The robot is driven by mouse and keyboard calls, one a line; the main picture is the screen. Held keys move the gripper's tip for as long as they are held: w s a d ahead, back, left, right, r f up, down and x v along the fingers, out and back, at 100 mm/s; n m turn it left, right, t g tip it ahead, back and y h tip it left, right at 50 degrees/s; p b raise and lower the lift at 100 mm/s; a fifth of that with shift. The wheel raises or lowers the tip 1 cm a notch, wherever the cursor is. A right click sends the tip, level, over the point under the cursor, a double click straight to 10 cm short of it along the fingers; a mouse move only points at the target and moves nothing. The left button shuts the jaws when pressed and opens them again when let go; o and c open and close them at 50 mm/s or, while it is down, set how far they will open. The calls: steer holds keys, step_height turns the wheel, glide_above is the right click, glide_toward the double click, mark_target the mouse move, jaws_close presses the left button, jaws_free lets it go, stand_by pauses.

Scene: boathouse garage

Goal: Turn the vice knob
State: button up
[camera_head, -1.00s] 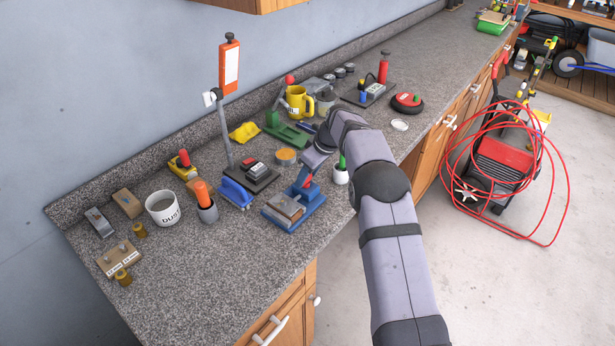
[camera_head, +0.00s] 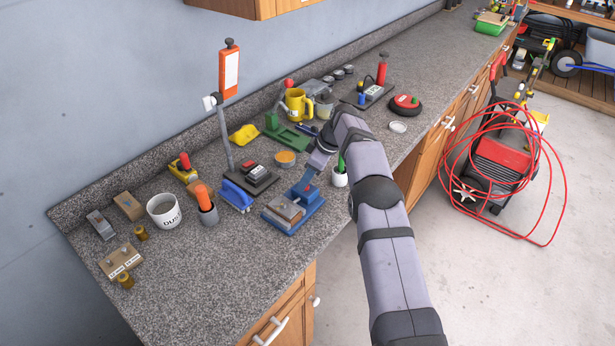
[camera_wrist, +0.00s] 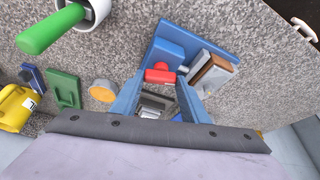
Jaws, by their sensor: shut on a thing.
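The blue vice (camera_head: 312,206) stands near the front edge of the grey bench, with a brown and grey block (camera_head: 286,210) at its left side. In the head view, my gripper (camera_head: 309,184) comes down on the vice from above and hides most of the knob. The exact finger contact is hard to see.
A white pot with a green-handled tool (camera_head: 340,176) stands close to the right of the vice. A black stand with a blue clamp (camera_head: 236,196) is to the left, and an orange-topped tin (camera_head: 285,158) behind. Bare bench lies in front left.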

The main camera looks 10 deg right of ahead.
steer(key=o, duration=1.1)
steer(key=shift+c, duration=0.2)
steer(key=shift+r, duration=0.15)
steer(key=b+v, duration=0.2)
steer(key=v, duration=0.5)
steer(key=shift+b, duration=0.3)
